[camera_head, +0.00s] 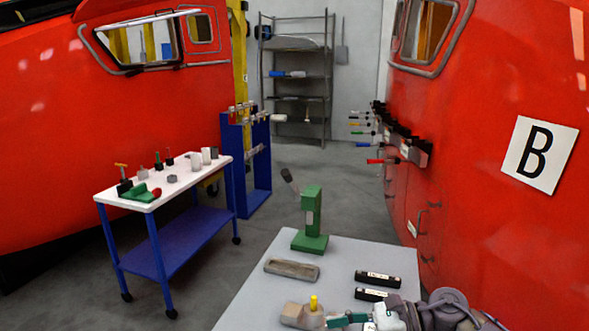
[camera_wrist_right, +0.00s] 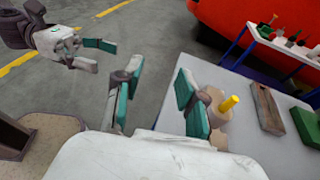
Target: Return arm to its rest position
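My right arm reaches in from the lower right of the head view, over the grey table (camera_head: 250,290). Its gripper (camera_head: 352,320) is low at the table's front, beside a tan block with a yellow peg (camera_head: 303,312). In the right wrist view the right gripper's teal fingers (camera_wrist_right: 160,78) are spread apart with nothing between them. The tan block (camera_wrist_right: 216,108) is just beyond the right finger; whether they touch I cannot tell. My left gripper (camera_wrist_right: 106,56) shows at upper left of the right wrist view, fingers apart and empty. It is not in the head view.
A green press (camera_head: 311,225), a tan tray (camera_head: 292,270) and black labelled bars (camera_head: 379,278) are on the table. A white-topped blue cart (camera_head: 185,182) stands left. Red train noses (camera_head: 110,150) flank both sides. Grey floor (camera_head: 350,175) is clear behind the table.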

